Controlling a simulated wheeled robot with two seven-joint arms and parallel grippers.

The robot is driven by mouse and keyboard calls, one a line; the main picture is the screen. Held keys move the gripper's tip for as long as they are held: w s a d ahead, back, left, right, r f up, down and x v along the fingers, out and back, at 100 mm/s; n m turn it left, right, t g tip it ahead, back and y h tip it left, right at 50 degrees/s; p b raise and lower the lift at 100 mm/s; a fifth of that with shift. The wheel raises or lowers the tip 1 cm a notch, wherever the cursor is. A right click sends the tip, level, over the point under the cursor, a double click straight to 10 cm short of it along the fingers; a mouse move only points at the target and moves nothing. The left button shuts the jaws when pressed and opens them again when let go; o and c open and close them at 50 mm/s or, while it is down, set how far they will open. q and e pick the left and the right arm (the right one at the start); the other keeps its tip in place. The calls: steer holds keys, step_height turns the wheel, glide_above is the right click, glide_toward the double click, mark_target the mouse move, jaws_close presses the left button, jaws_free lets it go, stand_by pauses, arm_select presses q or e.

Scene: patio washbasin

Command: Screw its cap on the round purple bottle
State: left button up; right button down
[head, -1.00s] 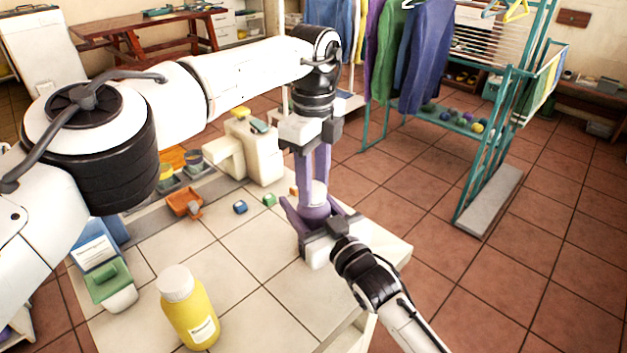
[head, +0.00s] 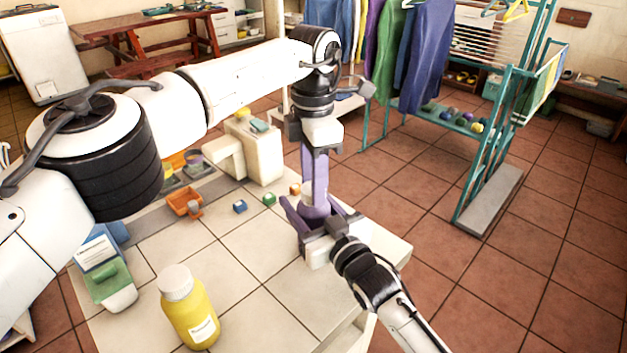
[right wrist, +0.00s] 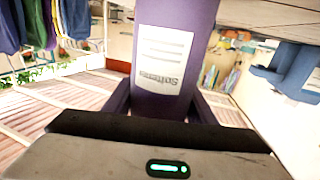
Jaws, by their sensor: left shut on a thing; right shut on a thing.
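The round purple bottle (head: 316,211) stands at the table's right side, with my right gripper (head: 311,207) shut on its body from the front. In the right wrist view the bottle (right wrist: 202,14) shows a white label (right wrist: 163,62) between my two purple fingers. My left gripper (head: 314,194) points straight down over the bottle's top, its fingers shut and seen nearly edge-on. The cap is hidden behind these fingers, so I cannot tell how it sits on the neck.
A yellow bottle with a white cap (head: 189,308) stands at the table's front left. The table's middle is clear. A teal drying rack (head: 490,150) stands at right.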

arm_select(q)
steer(key=m, duration=0.8)
steer(key=shift+m, duration=0.3)
steer(key=o, duration=1.1)
steer(key=shift+o, duration=0.2)
steer(key=shift+r, duration=2.25)
steer(key=shift+c, duration=0.4)
